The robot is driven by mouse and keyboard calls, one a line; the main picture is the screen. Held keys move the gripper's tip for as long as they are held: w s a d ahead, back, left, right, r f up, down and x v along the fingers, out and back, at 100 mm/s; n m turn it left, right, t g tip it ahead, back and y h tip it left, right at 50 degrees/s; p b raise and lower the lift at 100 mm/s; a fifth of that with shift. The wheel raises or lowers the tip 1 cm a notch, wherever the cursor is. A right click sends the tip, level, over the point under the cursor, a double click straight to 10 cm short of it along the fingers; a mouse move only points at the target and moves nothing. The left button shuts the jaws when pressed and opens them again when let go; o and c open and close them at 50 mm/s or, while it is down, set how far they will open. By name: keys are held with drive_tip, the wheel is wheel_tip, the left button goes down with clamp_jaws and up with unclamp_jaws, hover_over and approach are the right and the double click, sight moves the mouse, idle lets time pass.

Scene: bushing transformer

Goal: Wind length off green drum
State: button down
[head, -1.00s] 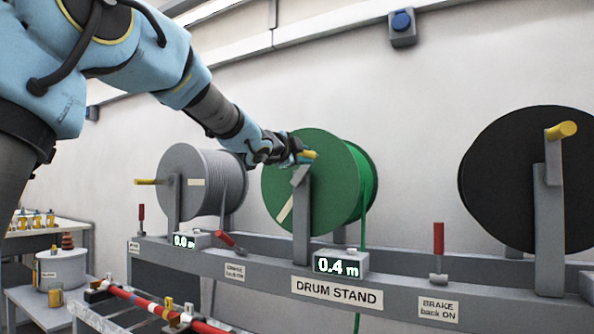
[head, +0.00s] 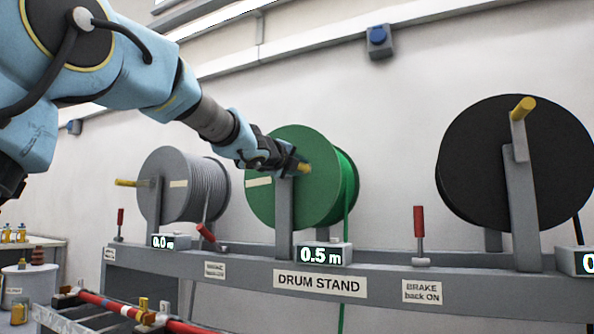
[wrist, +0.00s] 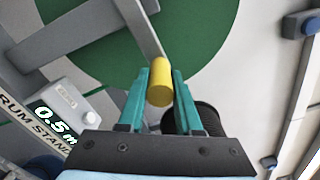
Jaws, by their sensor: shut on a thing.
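The green drum (head: 312,205) hangs on the grey drum stand (head: 240,266), between the grey and black drums. Green cable (head: 346,215) hangs down from its right side. My gripper (head: 298,168) is at the drum's crank and shut on its yellow handle (wrist: 160,88), which sits between the two teal fingers in the wrist view. The length counter (head: 324,254) under the green drum reads 0.5 m. The red brake lever (head: 207,233) left of the green drum is tilted over.
A grey drum (head: 170,205) with a 0.0 m counter stands at left. A black drum (head: 470,165) with its own yellow handle stands at right. Another red brake lever (head: 419,225) is upright. A red-and-white bar (head: 120,308) lies in front of the stand.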

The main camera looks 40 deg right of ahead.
drive_tip(key=shift+f+b, duration=0.3)
drive_tip(key=shift+f, duration=0.2)
drive_tip(key=c, duration=0.6)
unclamp_jaws()
drive_tip(key=shift+r, duration=0.1)
drive_tip(key=v, duration=1)
drive_tip(key=shift+a+b, duration=0.35)
drive_tip(key=shift+a, duration=0.05)
drive_tip(key=shift+s, duration=0.1)
